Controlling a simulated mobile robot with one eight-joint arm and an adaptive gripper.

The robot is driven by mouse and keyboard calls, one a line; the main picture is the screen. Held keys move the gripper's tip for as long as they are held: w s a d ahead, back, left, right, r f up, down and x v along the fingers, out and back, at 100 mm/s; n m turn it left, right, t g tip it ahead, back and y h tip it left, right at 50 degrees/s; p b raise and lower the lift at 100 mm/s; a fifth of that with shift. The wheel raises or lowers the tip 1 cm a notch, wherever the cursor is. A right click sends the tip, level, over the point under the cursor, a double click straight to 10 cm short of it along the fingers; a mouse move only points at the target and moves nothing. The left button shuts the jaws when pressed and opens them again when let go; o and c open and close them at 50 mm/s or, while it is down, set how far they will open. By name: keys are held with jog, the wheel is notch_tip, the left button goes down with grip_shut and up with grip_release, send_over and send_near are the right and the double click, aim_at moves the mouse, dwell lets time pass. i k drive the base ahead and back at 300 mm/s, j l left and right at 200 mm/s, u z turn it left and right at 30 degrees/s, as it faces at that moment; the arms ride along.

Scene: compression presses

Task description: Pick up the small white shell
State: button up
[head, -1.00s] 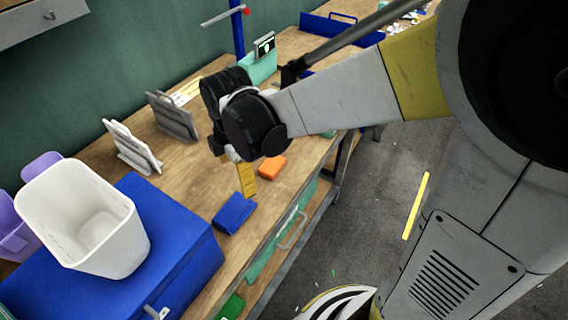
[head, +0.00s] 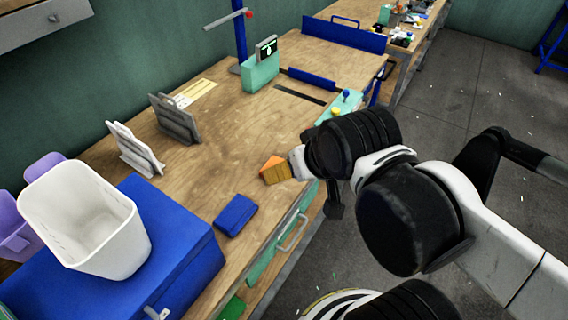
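A white, upright, panel-shaped piece (head: 134,150) stands on the wooden bench at the left; it is the nearest match to the small white shell, but I cannot be sure it is one.
A grey panel piece (head: 174,118) stands behind the white one. A blue block (head: 235,215) lies near the front edge. A white bin (head: 85,215) stands on a blue box (head: 190,255) at the left. The bench middle is clear. A teal stand (head: 261,73) is farther back.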

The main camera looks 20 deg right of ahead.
aim_at(91, 226)
jog(key=u, duration=1.55)
jog(key=j+z, duration=0.4)
jog(key=k+j+z, duration=0.15)
jog(key=j+z, duration=0.25)
jog(key=k+j+z, duration=0.15)
jog(key=j+z, duration=0.2)
jog(key=k+j+z, duration=0.15)
jog(key=j+z, duration=0.25)
jog(key=l, duration=0.1)
